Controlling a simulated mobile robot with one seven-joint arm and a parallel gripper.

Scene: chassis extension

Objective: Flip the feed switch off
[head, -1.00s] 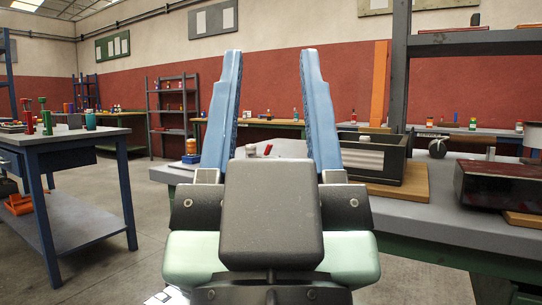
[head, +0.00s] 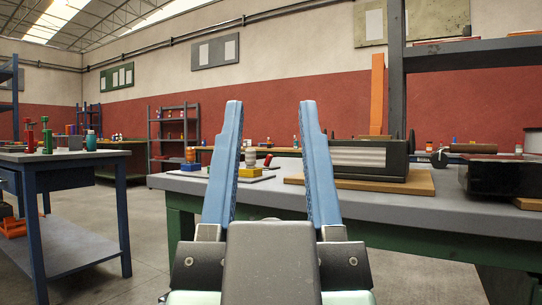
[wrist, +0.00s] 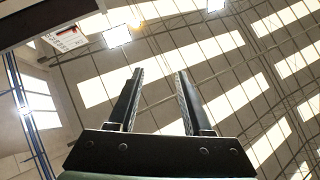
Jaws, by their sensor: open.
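My gripper (head: 270,103) is open and empty, its two blue fingers pointing up and spread apart in front of the workbench in the head view. In the wrist view, the gripper (wrist: 160,71) shows dark fingers apart with only ceiling and skylights between them. I cannot make out a feed switch in either view. A black box with a pale ribbed front (head: 358,157) sits on a wooden board (head: 425,184) on the bench, right of the fingers. A dark glossy box (head: 495,178) stands farther right. Any switch on these is too small or hidden to tell.
The grey workbench (head: 350,200) spans the middle and right. A flat grey plate (head: 210,174) with a yellow block (head: 250,172) and small bottles lies partly behind the fingers. A dark shelf post (head: 397,70) rises at right. A blue table (head: 60,157) stands left, with open floor between.

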